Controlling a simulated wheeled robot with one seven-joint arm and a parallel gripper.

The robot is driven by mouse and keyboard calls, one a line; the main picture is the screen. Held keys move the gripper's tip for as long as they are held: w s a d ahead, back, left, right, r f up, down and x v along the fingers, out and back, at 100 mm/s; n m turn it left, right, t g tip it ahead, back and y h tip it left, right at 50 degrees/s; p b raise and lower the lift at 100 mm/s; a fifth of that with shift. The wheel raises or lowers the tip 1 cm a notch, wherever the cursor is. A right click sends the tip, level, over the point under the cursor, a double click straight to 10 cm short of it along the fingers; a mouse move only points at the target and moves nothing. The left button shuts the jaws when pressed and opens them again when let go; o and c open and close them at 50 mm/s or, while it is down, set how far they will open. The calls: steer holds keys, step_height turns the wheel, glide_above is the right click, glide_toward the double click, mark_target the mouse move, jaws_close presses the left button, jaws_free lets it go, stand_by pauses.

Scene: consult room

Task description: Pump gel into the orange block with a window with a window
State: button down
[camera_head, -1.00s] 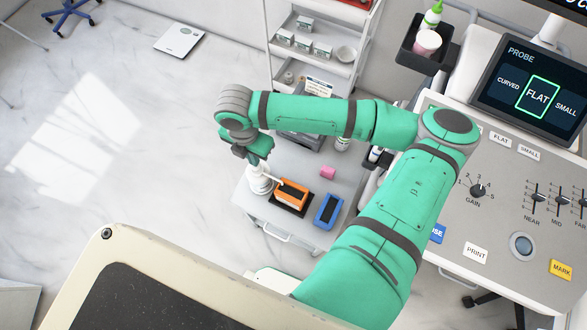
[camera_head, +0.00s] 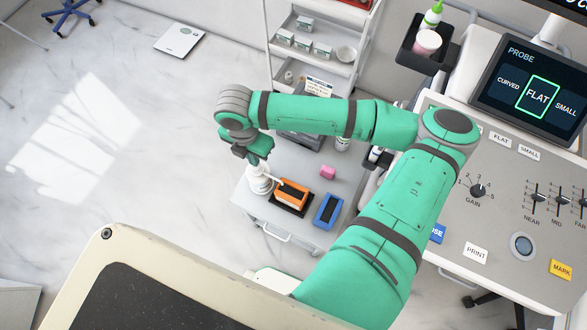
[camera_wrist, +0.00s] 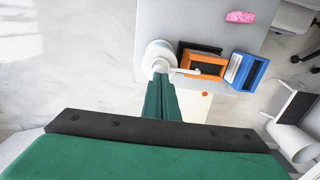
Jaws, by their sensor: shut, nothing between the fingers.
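The orange block with a dark window (camera_head: 292,192) sits on a black base on the small grey table. It also shows in the wrist view (camera_wrist: 204,66). A white pump bottle (camera_head: 259,180) stands just left of it, with its nozzle pointing toward the orange block; in the wrist view its round body (camera_wrist: 160,53) shows beyond my fingers. My gripper (camera_head: 257,160) is shut and empty, with its tips at the pump head. In the wrist view the fingertips (camera_wrist: 162,76) overlap the pump top; whether they touch it I cannot tell. No gel is visible.
A blue block with a dark window (camera_head: 328,211) stands right of the orange one. A pink block (camera_head: 328,172) lies behind. The ultrasound console (camera_head: 510,215) is at the right, a shelf cart (camera_head: 315,60) behind. Open floor lies left.

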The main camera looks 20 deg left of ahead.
steer(key=shift+f, duration=0.2)
steer(key=shift+f, duration=1.1)
steer(key=shift+r, duration=1.3)
steer(key=shift+r, duration=3)
